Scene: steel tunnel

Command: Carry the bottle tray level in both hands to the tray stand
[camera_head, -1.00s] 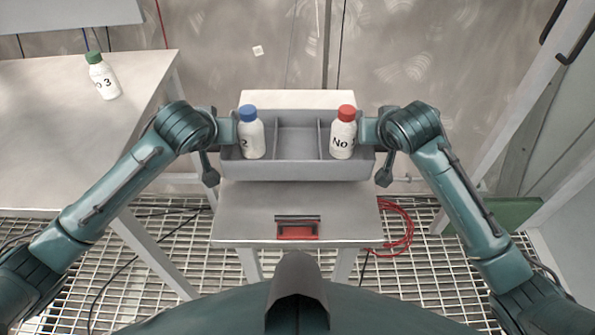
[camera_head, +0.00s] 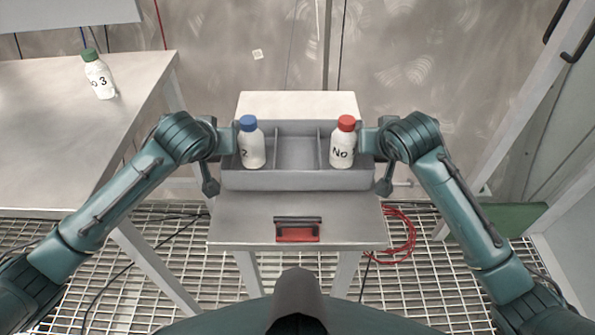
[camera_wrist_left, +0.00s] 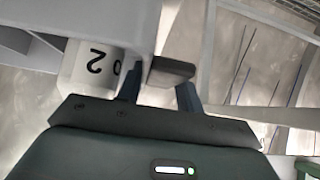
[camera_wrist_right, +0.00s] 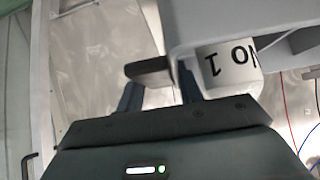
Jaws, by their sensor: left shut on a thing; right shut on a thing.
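The grey bottle tray (camera_head: 297,180) has three compartments and looks level in the head view. A blue-capped bottle (camera_head: 251,150) stands in its left compartment and a red-capped bottle (camera_head: 342,150) in its right one; the middle one is empty. My left gripper (camera_head: 228,141) is shut on the tray's left end and my right gripper (camera_head: 369,139) on its right end. The wrist views show the fingers at dark end handles, partly hidden.
A green-capped bottle (camera_head: 99,76) stands on the pale table (camera_head: 60,140) at left. A red cable coil (camera_head: 400,235) lies on the grating right of the stand. A white frame with dark handles (camera_head: 560,60) is at right, and a wall is behind.

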